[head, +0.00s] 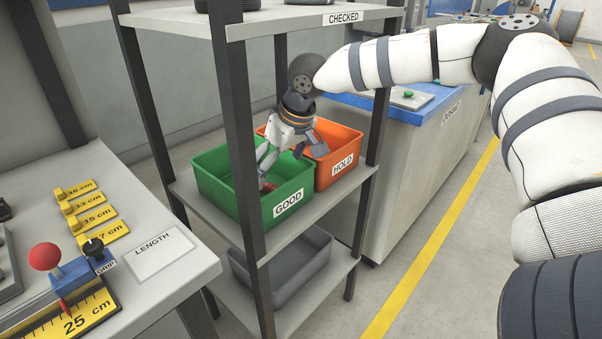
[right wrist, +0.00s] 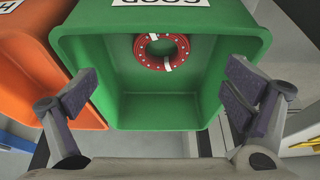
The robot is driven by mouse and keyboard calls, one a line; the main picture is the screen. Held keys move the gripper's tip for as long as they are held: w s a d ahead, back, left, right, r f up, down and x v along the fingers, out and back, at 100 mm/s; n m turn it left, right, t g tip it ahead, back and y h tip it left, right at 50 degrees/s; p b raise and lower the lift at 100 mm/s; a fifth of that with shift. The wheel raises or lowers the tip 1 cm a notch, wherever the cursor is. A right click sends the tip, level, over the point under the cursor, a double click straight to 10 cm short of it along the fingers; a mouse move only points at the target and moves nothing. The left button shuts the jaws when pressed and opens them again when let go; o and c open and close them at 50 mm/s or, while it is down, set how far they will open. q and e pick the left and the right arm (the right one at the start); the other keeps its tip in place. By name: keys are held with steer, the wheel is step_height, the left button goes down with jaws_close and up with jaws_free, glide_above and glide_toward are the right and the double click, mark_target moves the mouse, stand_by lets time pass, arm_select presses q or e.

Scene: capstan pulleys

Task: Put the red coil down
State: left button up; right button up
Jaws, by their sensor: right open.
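The red coil (right wrist: 141,53), a ring with white bands, lies inside the green bin (right wrist: 85,55) labelled GOOD, near the labelled wall in the right wrist view. In the head view only a small red part of the coil (head: 267,187) shows over the green bin (head: 215,180). The coil is apart from both fingers. My left gripper is not in view.
The orange HOLD bin (head: 340,150) stands beside the green one on the shelf (head: 205,205). The CHECKED shelf (head: 280,25) is above, with a rack post (head: 232,110) in front. A grey bin (head: 275,275) sits below. The LENGTH bench (head: 185,265) is at left.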

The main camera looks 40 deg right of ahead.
steer(key=s+p, duration=0.2)
steer(key=s, duration=0.5)
steer(key=s+a+f+g+h, duration=0.1)
steer(key=s+a+f, duration=0.3)
steer(key=s+f, duration=0.45)
steer(key=s+a+f+g+h, duration=0.15)
steer(key=s+a+f, duration=0.35)
steer(key=f, duration=0.6)
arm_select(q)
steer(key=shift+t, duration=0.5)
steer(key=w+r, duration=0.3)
arm_select(e)
steer(key=s+a+f+g+y, duration=0.1)
steer(key=s+a+f+g, duration=0.1)
steer(key=s, duration=1)
steer(key=s+a+f+m+g+y, duration=0.1)
steer(key=s+a+g, duration=0.1)
steer(key=s, duration=1)
steer(key=shift+s+a+f, duration=0.25)
steer(key=shift+a+f, duration=0.1)
steer(key=shift+a, duration=0.55)
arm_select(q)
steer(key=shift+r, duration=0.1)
arm_select(e)
steer(key=shift+w, duration=0.1)
